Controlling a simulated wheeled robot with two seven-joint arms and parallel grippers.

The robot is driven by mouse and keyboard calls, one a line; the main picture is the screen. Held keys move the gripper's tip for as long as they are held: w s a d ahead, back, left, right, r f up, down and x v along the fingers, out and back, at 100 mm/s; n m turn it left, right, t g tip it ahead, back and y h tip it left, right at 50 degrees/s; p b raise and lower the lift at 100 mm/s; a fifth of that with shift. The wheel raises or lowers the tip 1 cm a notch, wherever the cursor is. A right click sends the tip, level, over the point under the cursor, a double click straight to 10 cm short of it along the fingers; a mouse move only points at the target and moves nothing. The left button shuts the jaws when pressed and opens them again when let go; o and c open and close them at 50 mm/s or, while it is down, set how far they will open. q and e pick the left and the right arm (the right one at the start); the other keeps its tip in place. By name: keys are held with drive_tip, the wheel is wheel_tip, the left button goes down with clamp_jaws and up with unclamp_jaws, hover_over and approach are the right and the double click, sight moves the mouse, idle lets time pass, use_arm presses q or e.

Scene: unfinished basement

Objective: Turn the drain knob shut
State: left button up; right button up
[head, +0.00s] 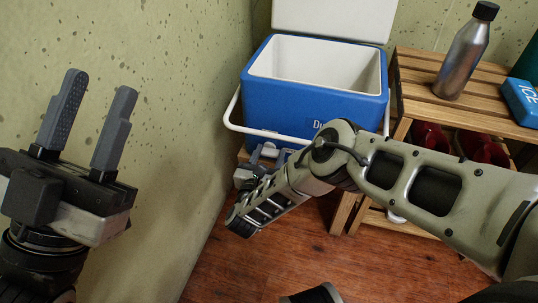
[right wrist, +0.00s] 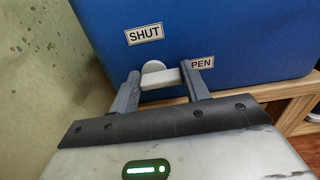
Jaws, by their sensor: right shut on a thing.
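The blue cooler (head: 310,105) stands open on a low wooden surface, and its blue front fills the top of the right wrist view (right wrist: 225,35). The white drain knob (right wrist: 165,79) is on that front, with its bar lying nearly level. A SHUT label (right wrist: 144,34) is above left of the knob. A partly hidden label reading "PEN" (right wrist: 201,63) is at its right. My right gripper (right wrist: 162,87) is shut on the knob, one finger at each end of the bar. My left gripper (head: 98,88) is open and empty, away from the cooler.
A slatted wooden shelf (head: 420,105) stands right of the cooler, with a metal bottle (head: 465,55) and a blue ice pack (head: 522,98) on top. Red items (head: 430,138) sit below. The speckled wall (head: 170,60) is close on the left. The wooden floor (head: 300,250) is mostly clear.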

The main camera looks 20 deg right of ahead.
drive_tip(key=n, duration=0.4)
drive_tip(key=shift+r, duration=0.15)
drive_tip(key=n, duration=0.4)
drive_tip(key=shift+w+a+n, duration=0.1)
drive_tip(key=shift+a+n, duration=0.05)
drive_tip(key=shift+n, duration=0.15)
drive_tip(key=n, duration=0.4)
drive_tip(key=shift+w+a+r+n, duration=0.1)
drive_tip(key=shift+a+n, duration=0.05)
drive_tip(key=shift+n, duration=0.15)
drive_tip(key=n, duration=0.4)
drive_tip(key=shift+w+a, duration=0.1)
drive_tip(key=shift+a, duration=0.05)
drive_tip(key=shift+n, duration=0.3)
drive_tip(key=o, duration=1)
